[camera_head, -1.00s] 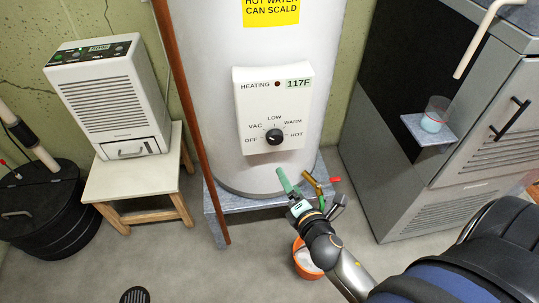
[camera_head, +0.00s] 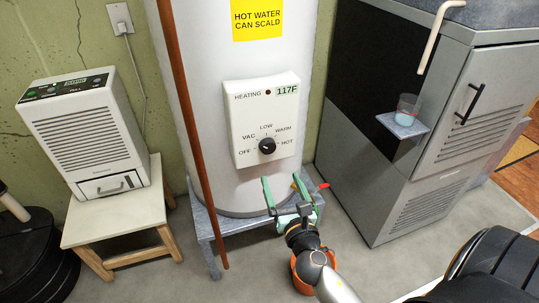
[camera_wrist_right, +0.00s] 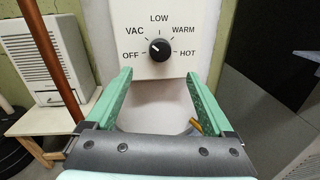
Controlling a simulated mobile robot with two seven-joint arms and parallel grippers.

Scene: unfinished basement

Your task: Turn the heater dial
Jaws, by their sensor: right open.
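The heater dial (camera_head: 267,146) is a round black knob on the white control panel (camera_head: 243,112) of the tall white water heater (camera_head: 205,70). Labels OFF, VAC, LOW, WARM and HOT surround it, and a display reads 117F. In the right wrist view the dial (camera_wrist_right: 159,49) has its pale mark pointing up and left, near VAC. My right gripper (camera_head: 288,181) has green fingers, open and empty, below and slightly right of the dial, apart from it. In the wrist view the dial appears between and beyond the fingertips (camera_wrist_right: 158,77). My left gripper is out of view.
A brown pipe (camera_head: 190,130) runs down the heater's left front. A dehumidifier (camera_head: 85,135) stands on a wooden stool (camera_head: 120,215) at left. A grey cabinet (camera_head: 400,190) with a cup (camera_head: 406,109) on its ledge is at right.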

